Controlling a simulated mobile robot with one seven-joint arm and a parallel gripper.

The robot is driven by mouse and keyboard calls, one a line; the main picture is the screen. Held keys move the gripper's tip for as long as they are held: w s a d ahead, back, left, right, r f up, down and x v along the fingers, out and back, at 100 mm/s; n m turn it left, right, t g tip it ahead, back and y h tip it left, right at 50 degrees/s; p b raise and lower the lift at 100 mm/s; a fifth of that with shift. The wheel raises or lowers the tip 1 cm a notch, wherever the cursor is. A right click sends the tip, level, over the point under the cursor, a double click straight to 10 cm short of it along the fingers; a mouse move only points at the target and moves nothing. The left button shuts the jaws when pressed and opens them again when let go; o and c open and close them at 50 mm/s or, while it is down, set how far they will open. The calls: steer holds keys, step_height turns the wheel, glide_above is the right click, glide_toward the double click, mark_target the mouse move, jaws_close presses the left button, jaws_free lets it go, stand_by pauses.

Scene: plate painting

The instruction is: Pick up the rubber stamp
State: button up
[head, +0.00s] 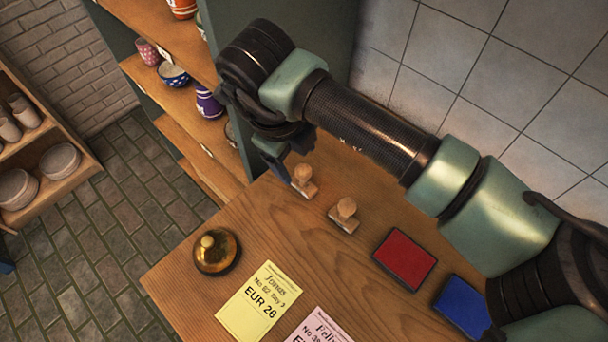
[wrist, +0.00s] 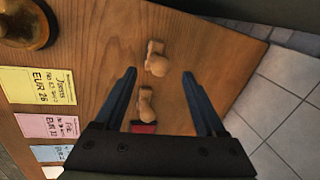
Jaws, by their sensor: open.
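The left stamp (head: 305,183) is just below my gripper (head: 294,165) in the head view; the right stamp (head: 344,215) stands nearer the red ink pad. In the wrist view my gripper (wrist: 159,76) is open, with nothing held between its dark blue fingers. The left stamp (wrist: 157,60) shows between and slightly past the fingertips there. The right stamp (wrist: 145,104) shows further back, nearer the left finger. I cannot tell the exact height of the fingertips above the counter.
A red ink pad (head: 404,259) and a blue ink pad (head: 462,306) lie on the right. A brass bell (head: 216,251), a yellow card (head: 258,302) and a pink card (head: 318,328) lie in front. A tiled wall (head: 470,60) stands behind, shelves (head: 165,75) at left.

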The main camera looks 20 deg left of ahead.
mark_target(302, 169)
steer(key=shift+p+x, duration=0.6)
steer(key=shift+x, duration=2.5)
steer(key=shift+d, duration=0.15)
jaws_close()
